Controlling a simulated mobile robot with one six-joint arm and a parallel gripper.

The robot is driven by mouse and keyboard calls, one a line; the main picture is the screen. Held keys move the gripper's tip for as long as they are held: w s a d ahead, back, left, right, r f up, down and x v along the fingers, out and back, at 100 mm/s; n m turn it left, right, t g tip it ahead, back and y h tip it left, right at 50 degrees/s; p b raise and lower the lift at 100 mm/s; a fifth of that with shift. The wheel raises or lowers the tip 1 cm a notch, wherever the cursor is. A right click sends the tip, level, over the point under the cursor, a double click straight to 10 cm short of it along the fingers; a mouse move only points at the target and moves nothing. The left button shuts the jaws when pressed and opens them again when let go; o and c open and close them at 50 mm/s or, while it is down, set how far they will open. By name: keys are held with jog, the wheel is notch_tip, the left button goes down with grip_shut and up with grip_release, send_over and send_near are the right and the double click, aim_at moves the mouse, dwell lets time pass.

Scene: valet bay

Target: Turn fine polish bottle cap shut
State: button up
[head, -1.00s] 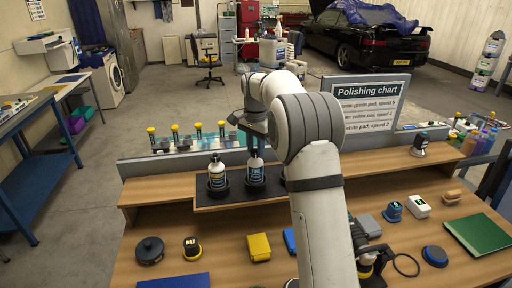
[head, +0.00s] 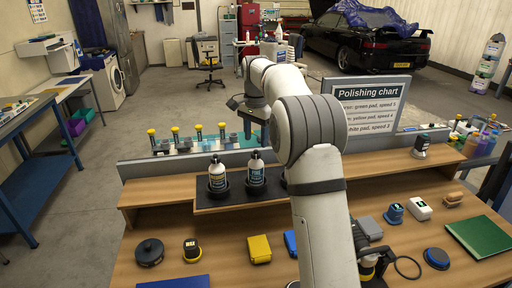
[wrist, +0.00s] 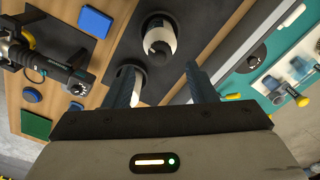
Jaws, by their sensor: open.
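Two white bottles with dark caps stand upright in black round holders on a dark mat. One bottle (wrist: 160,40) shows ahead of the fingertips, and another is partly hidden by the left finger. I cannot tell how tightly either cap sits.
The mat (head: 206,205) lies on a raised wooden shelf, with a polishing chart (head: 372,100) behind at right. Yellow-topped items (head: 175,133) stand behind the shelf. A yellow block (head: 259,249), a black round pad (head: 149,252) and a green book (head: 480,236) lie on the lower bench.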

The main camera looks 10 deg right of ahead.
aim_at(256, 151)
jog(key=shift+r, duration=1.5)
jog(key=shift+s+r, duration=0.15)
jog(key=shift+s, duration=0.1)
jog(key=s+r+n+t, duration=0.2)
jog(key=s+n, duration=0.3)
jog(key=s, duration=1.1)
jog(key=s+f+n+b, duration=0.1)
jog(key=s+f, duration=0.4)
jog(key=s, duration=0.6)
jog(key=s+f+n+t, duration=0.1)
jog(key=s+f+n, duration=0.3)
jog(key=s, duration=0.7)
jog(key=shift+f+n+b, duration=0.3)
jog(key=shift+f+b, duration=0.05)
jog(key=shift+f, duration=0.5)
jog(key=shift+d, duration=0.1)
